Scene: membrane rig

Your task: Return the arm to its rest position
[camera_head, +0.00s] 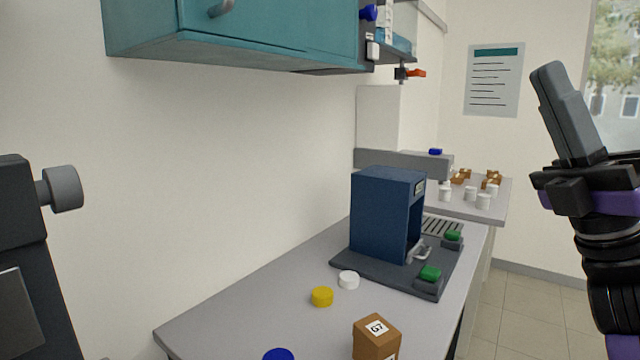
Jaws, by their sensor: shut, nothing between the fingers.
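My gripper (556,88) is at the right of the head view, raised in the air and pointing up and slightly left. Its fingers are together and nothing shows between them. It is apart from the bench and from everything on it. My arm runs down from it along the right edge of the picture, and its lower part is out of frame.
A grey bench (240,318) runs along the wall. It bears a dark blue machine (380,215) with green knobs, a yellow cap (322,296), a white cap (348,280), a blue cap (279,354) and a cardboard box (377,337). A teal cabinet (250,35) hangs above. Floor (540,310) is clear.

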